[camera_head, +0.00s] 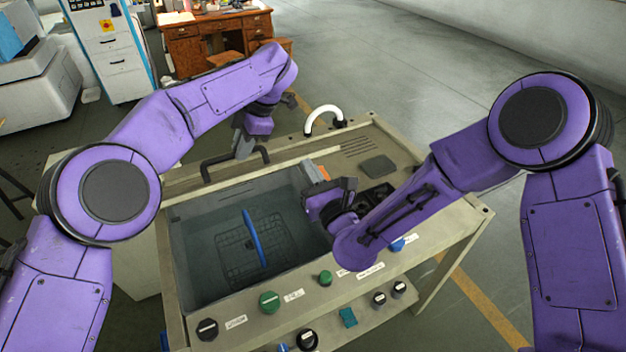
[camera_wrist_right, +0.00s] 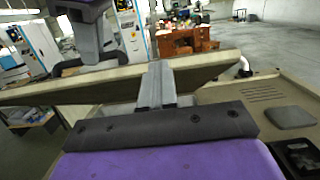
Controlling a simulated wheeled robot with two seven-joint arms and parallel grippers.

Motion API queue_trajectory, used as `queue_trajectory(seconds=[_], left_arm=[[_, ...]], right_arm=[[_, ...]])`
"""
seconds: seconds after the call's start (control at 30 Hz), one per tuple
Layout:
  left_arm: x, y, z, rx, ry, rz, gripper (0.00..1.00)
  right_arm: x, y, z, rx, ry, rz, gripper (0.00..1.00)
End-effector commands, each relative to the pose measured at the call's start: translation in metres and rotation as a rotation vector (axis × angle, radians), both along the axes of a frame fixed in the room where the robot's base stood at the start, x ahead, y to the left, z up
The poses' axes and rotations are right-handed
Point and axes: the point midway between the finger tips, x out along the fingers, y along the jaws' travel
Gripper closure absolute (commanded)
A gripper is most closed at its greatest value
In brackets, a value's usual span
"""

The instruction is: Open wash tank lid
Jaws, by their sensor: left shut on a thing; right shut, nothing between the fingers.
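The wash tank (camera_head: 180,260) stands open below me, with a wire basket (camera_head: 240,262) with a blue handle inside. Its beige lid (camera_head: 292,159) is raised and seen nearly edge-on along the tank's far side. In the right wrist view the lid (camera_wrist_right: 215,68) spans the picture as a tilted panel. My left gripper (camera_head: 244,150) is shut on the lid's black bar handle (camera_head: 207,170). My right gripper (camera_head: 316,172) is shut and empty over the tank's far right corner. In its wrist view its fingertips (camera_wrist_right: 156,68) are close to the lid; contact is unclear.
A curved white spout (camera_head: 323,118) rises behind the tank. A grey pad (camera_head: 378,166) lies on the bench top at the right. Green and black knobs (camera_head: 269,301) line the front panel. A wooden desk (camera_head: 215,32) stands far back; the floor at right is clear.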

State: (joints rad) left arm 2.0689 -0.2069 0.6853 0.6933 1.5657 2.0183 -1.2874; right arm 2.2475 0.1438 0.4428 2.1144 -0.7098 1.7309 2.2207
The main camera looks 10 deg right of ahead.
Motion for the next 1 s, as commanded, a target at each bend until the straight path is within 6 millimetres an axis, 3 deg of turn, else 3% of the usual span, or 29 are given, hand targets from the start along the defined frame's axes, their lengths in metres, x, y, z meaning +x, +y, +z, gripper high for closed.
queue_trajectory(seconds=[0.03,0.1,0.37,0.47,0.67,0.87,0.93,1.0], left_arm=[[-0.004,-0.002,-0.011,-0.001,0.026,0.0,0.73],[-0.005,-0.002,-0.01,-0.002,0.026,0.0,0.58],[-0.005,-0.004,-0.007,-0.003,0.023,0.0,0.58],[-0.006,-0.009,0.004,-0.003,0.019,0.0,0.58],[-0.014,-0.029,0.045,-0.002,0.01,-0.001,0.58],[-0.016,-0.036,0.062,0.001,0.009,0.001,0.58],[-0.013,-0.03,0.063,0.016,0.004,-0.004,0.58],[0.0,-0.009,0.061,0.073,-0.016,-0.023,0.58]], right_arm=[[0.005,-0.001,0.007,0.008,-0.02,-0.008,1.0],[0.005,-0.001,0.007,0.008,-0.02,-0.008,1.0],[0.004,-0.001,0.004,0.004,-0.013,-0.007,1.0],[0.004,-0.001,0.004,0.003,-0.012,-0.007,1.0],[0.003,-0.001,0.002,0.0,-0.008,-0.005,1.0],[0.003,-0.001,0.002,0.001,-0.008,-0.005,1.0],[0.003,-0.001,0.002,0.001,-0.008,-0.004,1.0],[0.003,-0.001,0.002,0.001,-0.008,-0.004,1.0]])
